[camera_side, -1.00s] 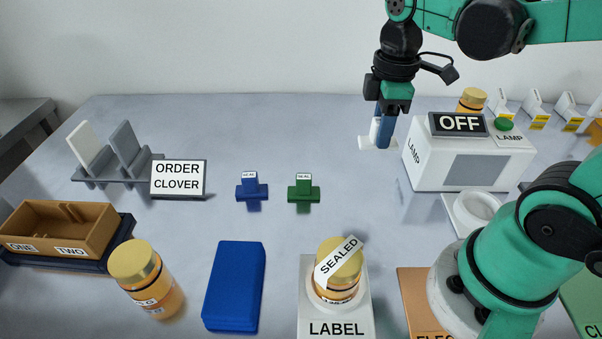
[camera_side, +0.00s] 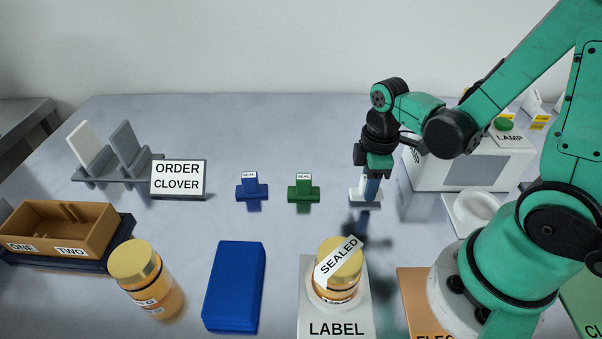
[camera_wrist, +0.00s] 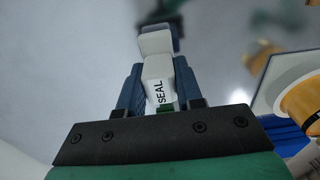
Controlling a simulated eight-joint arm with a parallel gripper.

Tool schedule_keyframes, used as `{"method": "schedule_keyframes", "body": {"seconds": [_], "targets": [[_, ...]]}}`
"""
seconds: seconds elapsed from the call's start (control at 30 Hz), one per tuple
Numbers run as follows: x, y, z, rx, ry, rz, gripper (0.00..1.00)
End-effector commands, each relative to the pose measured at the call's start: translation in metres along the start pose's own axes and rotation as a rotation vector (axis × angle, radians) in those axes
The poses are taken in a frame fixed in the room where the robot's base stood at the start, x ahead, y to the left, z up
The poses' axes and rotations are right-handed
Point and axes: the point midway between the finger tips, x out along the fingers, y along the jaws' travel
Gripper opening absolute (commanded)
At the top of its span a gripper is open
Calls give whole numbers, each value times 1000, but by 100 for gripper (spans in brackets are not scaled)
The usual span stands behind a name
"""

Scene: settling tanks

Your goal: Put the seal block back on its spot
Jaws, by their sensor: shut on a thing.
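The white seal block (camera_side: 359,194) is in my gripper (camera_side: 371,188), to the right of the green seal block (camera_side: 304,189) and the blue seal block (camera_side: 252,188). In the wrist view the white seal block (camera_wrist: 157,72) sits between the two blue fingers of my gripper (camera_wrist: 158,85), its "SEAL" label showing. A dark shadow lies on the table in front of it; I cannot tell its exact height above the table. No marked spot for it is visible.
The lamp box (camera_side: 475,165) stands just right of my gripper. A sealed jar (camera_side: 338,285) stands on the LABEL stand (camera_side: 338,328) in front. A blue pad (camera_side: 234,287) lies front left, and the ORDER CLOVER sign (camera_side: 178,179) is further left. Table around the seal blocks is clear.

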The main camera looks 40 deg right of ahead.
Motion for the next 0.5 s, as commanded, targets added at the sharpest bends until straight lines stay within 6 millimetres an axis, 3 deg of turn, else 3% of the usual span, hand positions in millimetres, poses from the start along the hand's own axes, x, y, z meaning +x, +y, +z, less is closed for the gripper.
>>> {"method": "schedule_keyframes", "body": {"seconds": [0.47,0.5], "targets": [[8,0,0,0,0,0,0],[8,0,0,0,0,0,36]]}}
